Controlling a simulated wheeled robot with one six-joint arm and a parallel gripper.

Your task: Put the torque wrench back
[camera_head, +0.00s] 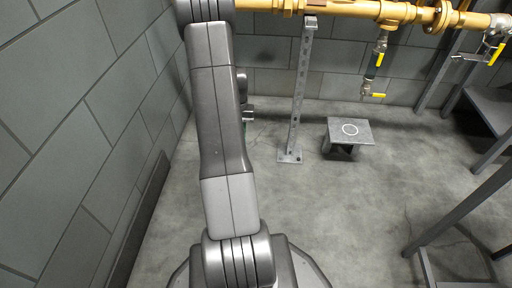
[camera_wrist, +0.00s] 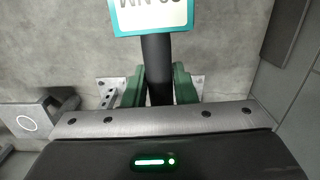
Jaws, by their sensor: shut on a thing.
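In the wrist view, my gripper (camera_wrist: 158,88) has its green fingers closed on the dark round shaft of the torque wrench (camera_wrist: 157,62). A white and teal tag (camera_wrist: 152,14) with partly cut-off lettering sits across the shaft at the top edge. The ends of the wrench are out of view or hidden by my gripper. In the head view my arm hides most of the gripper and wrench. No holder for the wrench can be made out in either view.
A yellow gas pipe (camera_head: 352,8) with valves crosses the top, held by a perforated post (camera_head: 301,90). A low grey stand (camera_head: 349,132) with a white ring is on the floor; it also shows in the wrist view (camera_wrist: 28,121). A block wall (camera_head: 75,110) runs close on the left. Metal frames stand right.

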